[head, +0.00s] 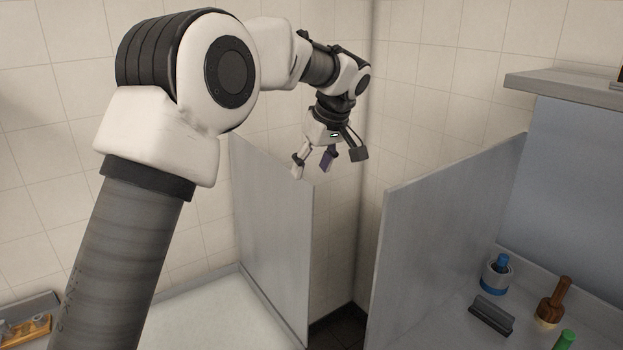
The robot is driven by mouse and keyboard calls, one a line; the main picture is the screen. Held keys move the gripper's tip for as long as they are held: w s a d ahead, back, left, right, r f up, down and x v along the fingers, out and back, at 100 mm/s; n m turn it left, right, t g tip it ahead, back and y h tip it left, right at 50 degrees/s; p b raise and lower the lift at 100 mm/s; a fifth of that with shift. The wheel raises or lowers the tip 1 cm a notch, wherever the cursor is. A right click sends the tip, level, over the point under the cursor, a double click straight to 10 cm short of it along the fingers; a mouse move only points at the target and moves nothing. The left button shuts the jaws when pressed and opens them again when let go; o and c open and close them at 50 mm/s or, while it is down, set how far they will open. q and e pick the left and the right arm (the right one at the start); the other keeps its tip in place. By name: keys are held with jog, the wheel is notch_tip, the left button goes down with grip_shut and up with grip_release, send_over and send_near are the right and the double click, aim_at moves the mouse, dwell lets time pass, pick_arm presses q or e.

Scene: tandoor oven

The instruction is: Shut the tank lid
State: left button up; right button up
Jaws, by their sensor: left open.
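I cannot make out a tank or its lid for certain in the head view. My left gripper (329,160) is open and points down, high in front of the tiled corner. My right gripper is out of view.
A second upright grey panel (440,240) stands to the right, with a dark floor gap (337,328) between the two. On the right counter are a blue-and-white container (496,274), a dark scraper (491,316) and a brown-handled tool (553,303). A grey shelf (565,88) juts out above.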

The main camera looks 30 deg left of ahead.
aim_at(304, 185)
pick_arm(q)
jog(key=p+x, duration=0.1)
jog(key=x, duration=0.5)
jog(key=shift+w+a+f+p, duration=0.1)
jog(key=shift+w+p, duration=0.05)
jog(key=shift+p, duration=0.2)
jog(key=shift+s+r, duration=0.25)
jog(key=shift+s, duration=0.15)
jog(key=c, duration=0.5)
jog(key=shift+s, duration=0.1)
jog(key=c, duration=0.7)
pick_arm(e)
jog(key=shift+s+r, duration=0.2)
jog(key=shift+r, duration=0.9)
